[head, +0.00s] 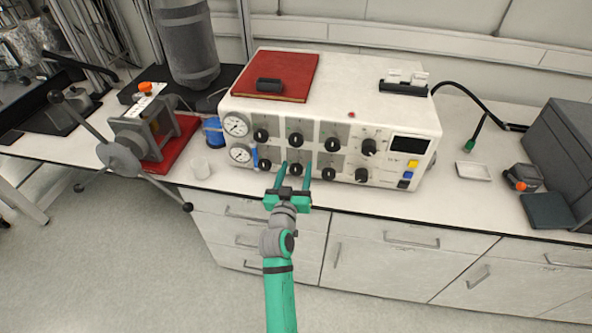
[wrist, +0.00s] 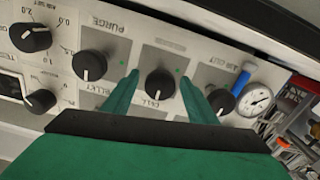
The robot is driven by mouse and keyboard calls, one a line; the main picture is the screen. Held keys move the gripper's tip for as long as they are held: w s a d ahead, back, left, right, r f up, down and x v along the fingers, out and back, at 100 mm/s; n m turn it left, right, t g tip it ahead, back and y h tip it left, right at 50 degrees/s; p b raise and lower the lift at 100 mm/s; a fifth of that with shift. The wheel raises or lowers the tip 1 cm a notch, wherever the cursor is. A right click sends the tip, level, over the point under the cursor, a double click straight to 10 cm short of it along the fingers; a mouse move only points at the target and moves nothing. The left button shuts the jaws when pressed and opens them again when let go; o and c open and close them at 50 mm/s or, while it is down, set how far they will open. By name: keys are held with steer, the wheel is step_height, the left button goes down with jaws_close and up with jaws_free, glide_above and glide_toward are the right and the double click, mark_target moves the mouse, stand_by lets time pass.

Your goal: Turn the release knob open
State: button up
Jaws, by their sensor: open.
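The white control box (head: 335,110) stands on the bench with rows of black knobs on its front. My gripper (head: 296,166) is open in front of the lower row. A black knob (head: 296,169) shows between its two green fingertips. In the wrist view, a black knob with a white pointer line (wrist: 160,84) lies between the open fingertips (wrist: 158,80). I cannot tell whether the fingers touch it. No label reading "release" is legible, so I cannot confirm which knob it is.
Neighbouring knobs (wrist: 89,65) sit close on either side. Pressure gauges (head: 236,125) are at the box's left end, with a blue-handled part (wrist: 242,80) nearby. Bench space right of the box is partly clear.

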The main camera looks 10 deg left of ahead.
steer(key=c, duration=1.1)
steer(key=shift+o, duration=0.2)
steer(key=n, duration=0.4)
steer(key=shift+n, duration=0.4)
steer(key=n, duration=1.2)
steer(key=shift+n, duration=0.4)
steer(key=n, duration=0.6)
steer(key=shift+n, duration=0.3)
